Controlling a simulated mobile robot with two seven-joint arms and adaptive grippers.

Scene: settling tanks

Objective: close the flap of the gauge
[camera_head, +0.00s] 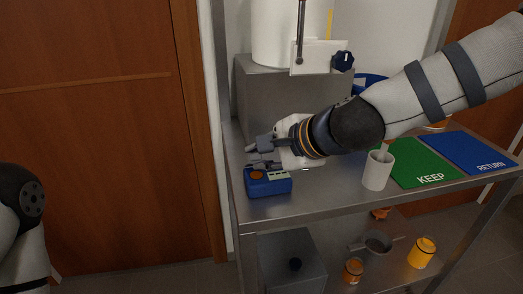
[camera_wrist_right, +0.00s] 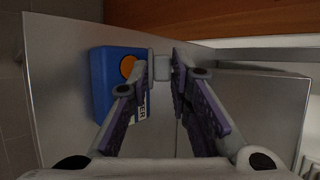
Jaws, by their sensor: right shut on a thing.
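A blue box-shaped device (camera_head: 268,185) with an orange round spot and a pale label stands at the left front of the metal shelf. It also shows in the wrist view (camera_wrist_right: 103,85), where the label ends in "ER"; I take it as the gauge. My right gripper (camera_head: 262,158) is just behind and above it. In the wrist view the right fingers (camera_wrist_right: 163,70) are closed on a small pale grey piece (camera_wrist_right: 162,66) beside the box. I cannot tell whether this piece is the flap. My left arm shows at the left edge; its gripper is out of view.
A grey block (camera_head: 285,90) carries a white tank (camera_head: 280,35) behind my right arm. A white cup (camera_head: 376,172), a green KEEP mat (camera_head: 420,160) and a blue RETURN mat (camera_head: 470,150) are to the right. Orange jars (camera_head: 421,254) stand on the lower shelf.

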